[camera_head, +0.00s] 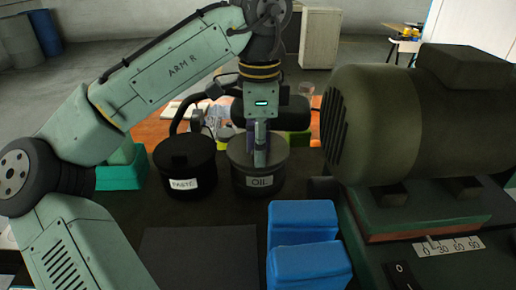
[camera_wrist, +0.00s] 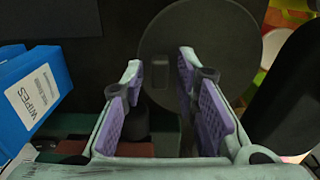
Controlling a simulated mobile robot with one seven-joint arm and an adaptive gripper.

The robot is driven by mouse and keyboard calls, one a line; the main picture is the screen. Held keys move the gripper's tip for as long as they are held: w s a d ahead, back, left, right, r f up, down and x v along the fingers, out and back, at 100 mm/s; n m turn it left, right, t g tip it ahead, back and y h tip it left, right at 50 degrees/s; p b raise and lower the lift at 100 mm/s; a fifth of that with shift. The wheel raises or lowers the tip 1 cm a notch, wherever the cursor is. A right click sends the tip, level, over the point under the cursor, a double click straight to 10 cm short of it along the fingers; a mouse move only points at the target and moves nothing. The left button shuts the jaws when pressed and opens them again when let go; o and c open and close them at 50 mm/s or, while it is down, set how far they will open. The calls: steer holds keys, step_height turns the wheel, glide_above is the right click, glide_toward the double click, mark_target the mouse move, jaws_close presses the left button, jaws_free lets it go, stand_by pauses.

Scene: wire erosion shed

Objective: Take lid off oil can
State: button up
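The oil can (camera_head: 258,182) is a dark round pot with a white OIL label, standing upright on the dark bench. Its flat dark lid (camera_wrist: 215,35) is on the can and fills the upper middle of the wrist view, with a small raised handle (camera_wrist: 160,78) on top. My gripper (camera_head: 260,160) points down over the lid in the head view and hides part of it. In the wrist view my gripper (camera_wrist: 160,66) is open, its purple-padded fingers apart with the handle seen between the tips. I cannot tell whether the tips touch the lid.
A black can labelled PASTE (camera_head: 185,166) stands close left of the oil can. Blue wipes packs (camera_head: 305,242) lie in front. A large dark green motor (camera_head: 385,125) blocks the right side. A dark flat mat (camera_head: 200,255) is bare at the front left.

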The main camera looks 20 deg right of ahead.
jaws_close()
steer(key=shift+r, duration=0.15)
stand_by(0.4)
